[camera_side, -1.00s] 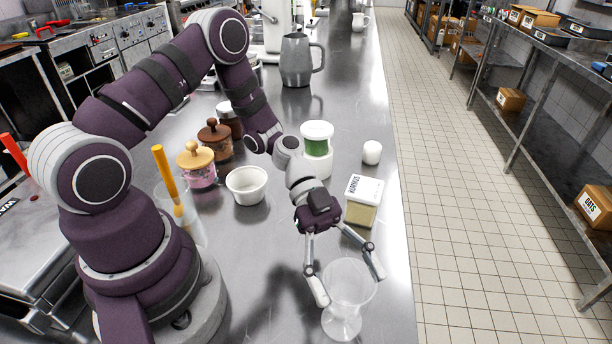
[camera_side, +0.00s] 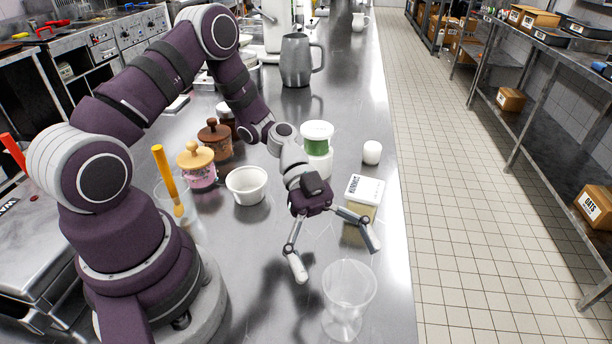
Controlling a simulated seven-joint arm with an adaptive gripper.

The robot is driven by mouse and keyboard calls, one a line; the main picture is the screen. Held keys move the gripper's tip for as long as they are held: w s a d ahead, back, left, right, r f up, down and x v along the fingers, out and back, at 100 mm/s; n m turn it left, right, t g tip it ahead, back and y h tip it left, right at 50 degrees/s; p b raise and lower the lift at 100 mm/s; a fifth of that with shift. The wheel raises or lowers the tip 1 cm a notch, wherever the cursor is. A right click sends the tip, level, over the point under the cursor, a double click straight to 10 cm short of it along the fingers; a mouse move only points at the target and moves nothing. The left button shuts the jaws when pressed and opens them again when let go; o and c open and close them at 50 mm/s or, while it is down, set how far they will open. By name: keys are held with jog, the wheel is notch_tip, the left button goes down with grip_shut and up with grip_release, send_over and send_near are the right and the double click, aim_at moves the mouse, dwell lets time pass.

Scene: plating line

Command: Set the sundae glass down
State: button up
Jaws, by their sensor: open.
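The clear sundae glass (camera_side: 349,294) stands upright on the steel counter (camera_side: 250,318) near the front of the picture. My gripper (camera_side: 336,257) is open, with its two fingers spread wide. It is empty and sits behind and above the glass, apart from it. The foot of the glass is faint against the shiny counter.
A square labelled tub (camera_side: 363,197) stands close behind my right finger. A white bowl (camera_side: 247,185), a green-banded jar (camera_side: 317,150) and lidded jars (camera_side: 197,166) stand farther back. The counter's right edge drops to the tiled floor (camera_side: 470,230).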

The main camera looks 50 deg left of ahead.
jog(key=v, duration=0.9)
jog(key=s+a+r+n+t+y, duration=0.2)
jog(key=r+n+t+y, duration=0.2)
jog(key=n+y, duration=0.3)
jog(key=s+a+r+n+t+y, duration=0.2)
jog(key=a+r+n+t+y, duration=0.1)
jog(key=n, duration=1)
notch_tip(320, 180, up, 2)
jog(key=t+y, duration=0.1)
jog(key=y, duration=0.2)
jog(key=shift+s+y, duration=0.35)
jog(key=shift+y, duration=0.05)
